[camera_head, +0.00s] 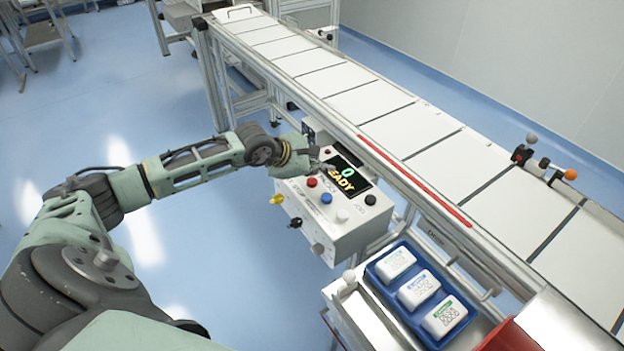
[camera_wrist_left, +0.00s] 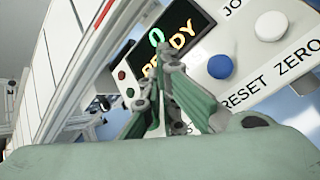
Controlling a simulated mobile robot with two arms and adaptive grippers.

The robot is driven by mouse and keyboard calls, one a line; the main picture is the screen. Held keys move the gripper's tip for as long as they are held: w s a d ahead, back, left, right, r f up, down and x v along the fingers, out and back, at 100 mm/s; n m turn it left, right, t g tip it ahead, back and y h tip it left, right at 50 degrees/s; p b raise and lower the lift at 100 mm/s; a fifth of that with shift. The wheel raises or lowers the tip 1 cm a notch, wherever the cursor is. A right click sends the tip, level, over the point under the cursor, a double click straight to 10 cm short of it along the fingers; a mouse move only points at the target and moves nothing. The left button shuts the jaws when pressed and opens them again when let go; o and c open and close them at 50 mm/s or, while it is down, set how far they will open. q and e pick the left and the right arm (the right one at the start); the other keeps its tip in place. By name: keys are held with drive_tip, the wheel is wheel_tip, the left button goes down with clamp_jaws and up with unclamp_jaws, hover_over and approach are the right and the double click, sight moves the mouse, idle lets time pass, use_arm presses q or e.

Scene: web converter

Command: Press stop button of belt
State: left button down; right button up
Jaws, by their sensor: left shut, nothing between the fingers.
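The white control box (camera_head: 330,222) stands beside the conveyor belt (camera_head: 372,105), with a dark display (camera_head: 347,174) reading "0 READY". On its top are a red button (camera_head: 312,182), a blue button (camera_head: 326,198), a white button (camera_head: 342,215) and a black knob (camera_head: 370,199). The lettering by the red button is too small to read surely. My left gripper (camera_head: 322,166) is shut and empty, at the display's left edge and just behind the red button. In the left wrist view its fingers (camera_wrist_left: 172,62) overlap the display; the blue button (camera_wrist_left: 219,67) and white button (camera_wrist_left: 271,26) are to the right.
Yellow and black knobs (camera_head: 296,222) stick out of the box's front. A blue tray (camera_head: 374,272) with white labelled packs stands at the lower right, near a red bin (camera_head: 503,338). A rail (camera_head: 415,185) with a red strip edges the belt. Open floor lies left.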

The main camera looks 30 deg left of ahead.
use_arm(q)
wheel_tip(320, 180, up, 4)
drive_tip(key=shift+r+p, duration=0.15)
drive_tip(key=shift+p, duration=0.65)
